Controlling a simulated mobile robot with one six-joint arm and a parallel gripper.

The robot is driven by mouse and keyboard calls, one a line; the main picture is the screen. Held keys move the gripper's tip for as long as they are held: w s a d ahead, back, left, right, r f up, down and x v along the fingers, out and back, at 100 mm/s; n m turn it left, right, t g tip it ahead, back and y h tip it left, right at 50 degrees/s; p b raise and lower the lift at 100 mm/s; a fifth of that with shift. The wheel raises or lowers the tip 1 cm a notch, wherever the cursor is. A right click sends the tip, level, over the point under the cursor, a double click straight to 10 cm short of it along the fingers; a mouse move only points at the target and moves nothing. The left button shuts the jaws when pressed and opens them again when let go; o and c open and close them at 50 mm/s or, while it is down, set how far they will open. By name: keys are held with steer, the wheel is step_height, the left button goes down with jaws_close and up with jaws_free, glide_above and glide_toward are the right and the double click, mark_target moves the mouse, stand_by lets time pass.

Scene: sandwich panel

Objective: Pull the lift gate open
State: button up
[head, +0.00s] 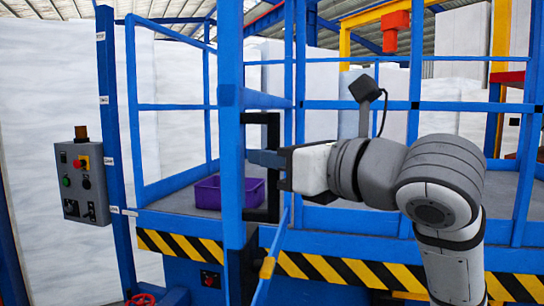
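The lift gate is a blue tubular frame seen at a steep angle, with a thick blue upright (230,130) at picture centre-left. A black D-shaped handle (272,195) stands upright on its right side. My gripper (266,158) comes in from the right at the middle of the handle. Its grey-blue fingers overlap the handle's vertical bar. Only the side of the fingers shows, so I cannot tell whether they are closed on the bar. The gate looks angled out toward me, but its exact opening is unclear.
A grey control box (82,182) with buttons hangs on a blue post at left. A purple crate (207,194) sits on the platform floor behind the gate. Blue railings surround the platform, above a yellow-black striped edge (320,268). An orange fixture (396,30) hangs above.

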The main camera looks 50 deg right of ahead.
steer(key=o, duration=0.3)
steer(key=shift+a, duration=0.1)
steer(key=shift+o, duration=0.2)
steer(key=s, duration=0.7)
steer(key=shift+s+b, duration=0.35)
steer(key=shift+s, duration=0.05)
steer(key=shift+a, duration=0.1)
